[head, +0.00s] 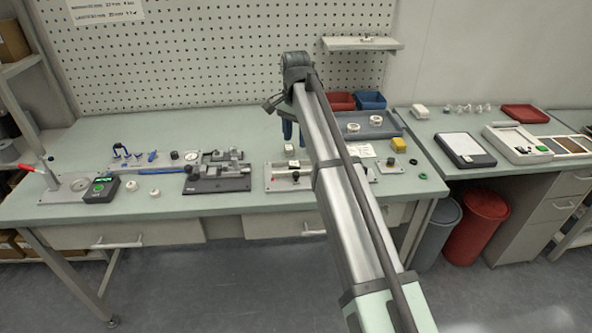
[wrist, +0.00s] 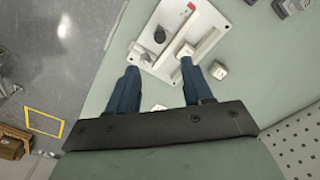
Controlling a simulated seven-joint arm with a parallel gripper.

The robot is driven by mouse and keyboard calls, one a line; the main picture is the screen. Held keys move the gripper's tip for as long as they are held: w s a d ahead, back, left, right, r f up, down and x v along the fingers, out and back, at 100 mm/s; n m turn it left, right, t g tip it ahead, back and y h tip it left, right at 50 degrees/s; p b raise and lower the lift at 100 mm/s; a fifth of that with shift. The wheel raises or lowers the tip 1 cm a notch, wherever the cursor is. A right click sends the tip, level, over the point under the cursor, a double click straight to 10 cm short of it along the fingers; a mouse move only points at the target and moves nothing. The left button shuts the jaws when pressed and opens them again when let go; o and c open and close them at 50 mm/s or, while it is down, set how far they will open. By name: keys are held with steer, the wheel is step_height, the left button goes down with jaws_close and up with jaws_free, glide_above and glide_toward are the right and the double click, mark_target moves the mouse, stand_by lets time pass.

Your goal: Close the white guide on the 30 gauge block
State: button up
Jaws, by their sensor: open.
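A pale fixture plate (wrist: 150,60) lies on the bench in the wrist view, with a black knob (wrist: 160,35), white bars (wrist: 205,44) and a red mark. It also shows in the head view (head: 275,184), partly behind my arm. A small white block (wrist: 218,70) with a dark mark stands beside the plate's corner. Another white block (wrist: 158,107) is partly hidden by my gripper. No number is legible, so I cannot tell which is the 30 gauge block or how the white guide stands. My gripper (wrist: 158,68) is open and empty, its blue fingers above the plate's near edge.
A dark fixture (head: 217,180) stands left of the plate in the head view. A black box with a green display (head: 100,190) is far left. The bench's front edge is clear.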

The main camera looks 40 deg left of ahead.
mark_target(296, 173)
step_height(296, 173, down, 13)
steer(key=shift+r, duration=0.1)
stand_by(0.4)
